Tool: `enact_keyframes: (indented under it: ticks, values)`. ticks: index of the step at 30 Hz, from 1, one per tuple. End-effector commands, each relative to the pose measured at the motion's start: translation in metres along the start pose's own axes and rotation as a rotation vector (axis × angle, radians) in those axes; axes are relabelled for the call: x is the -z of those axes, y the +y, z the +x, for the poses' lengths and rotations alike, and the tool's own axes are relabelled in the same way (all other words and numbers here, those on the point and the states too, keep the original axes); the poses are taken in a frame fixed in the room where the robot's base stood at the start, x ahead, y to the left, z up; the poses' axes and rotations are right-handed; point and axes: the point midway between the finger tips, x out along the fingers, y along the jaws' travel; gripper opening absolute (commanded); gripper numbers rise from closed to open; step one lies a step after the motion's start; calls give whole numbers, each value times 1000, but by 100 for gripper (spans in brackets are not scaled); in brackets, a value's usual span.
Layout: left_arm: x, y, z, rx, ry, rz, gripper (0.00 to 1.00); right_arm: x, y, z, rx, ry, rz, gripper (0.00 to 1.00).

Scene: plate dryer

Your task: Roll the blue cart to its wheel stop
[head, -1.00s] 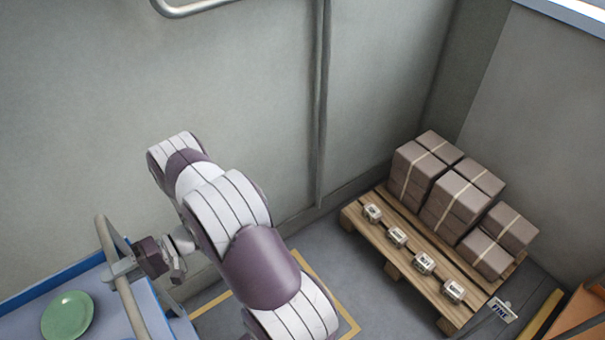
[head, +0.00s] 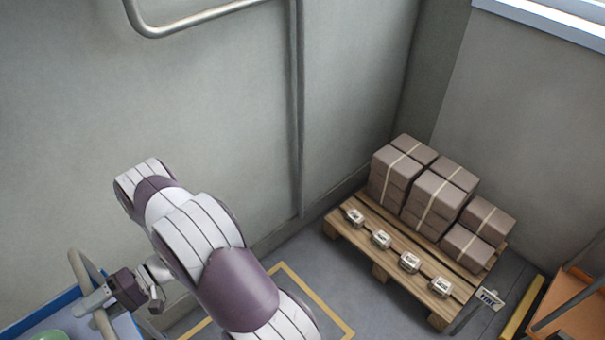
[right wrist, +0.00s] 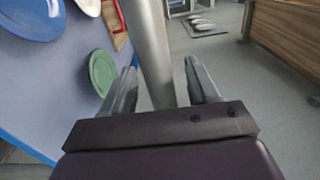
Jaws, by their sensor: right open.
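The blue cart (head: 42,325) is at the lower left of the head view, mostly cut off by the frame edge. Its blue deck and edge also fill the left of the right wrist view (right wrist: 50,88). The cart's grey-beige handle bar (head: 88,285) rises at its near end. My right gripper (head: 96,300) is at the handle; in the right wrist view its two fingers (right wrist: 160,85) stand apart, open, with the bar (right wrist: 152,45) between them. The wheel stop cannot be made out for certain. My left gripper is not in view.
A green plate (right wrist: 102,72) and a blue plate (right wrist: 30,18) lie on the cart. A yellow floor outline (head: 318,303) lies beside my right arm. A pallet (head: 360,243) with stacked cartons (head: 440,200) stands at the right by the wall. An orange object (head: 570,308) is at the lower right.

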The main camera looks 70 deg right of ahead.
Motion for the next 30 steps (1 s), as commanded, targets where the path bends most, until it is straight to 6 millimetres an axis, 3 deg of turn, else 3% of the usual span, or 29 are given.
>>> enact_keyframes:
  ticks: [5, 21, 24, 30]
  values:
    - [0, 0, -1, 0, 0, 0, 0, 1, -1, -3, 1, 3, -2, 60]
    - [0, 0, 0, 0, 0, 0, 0, 2, -1, -109, 2, 6, -6, 60]
    - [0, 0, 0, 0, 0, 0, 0, 1, -1, -119, 2, 3, -4, 60]
    - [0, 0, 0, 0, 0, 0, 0, 1, -1, -120, 2, 1, -3, 60]
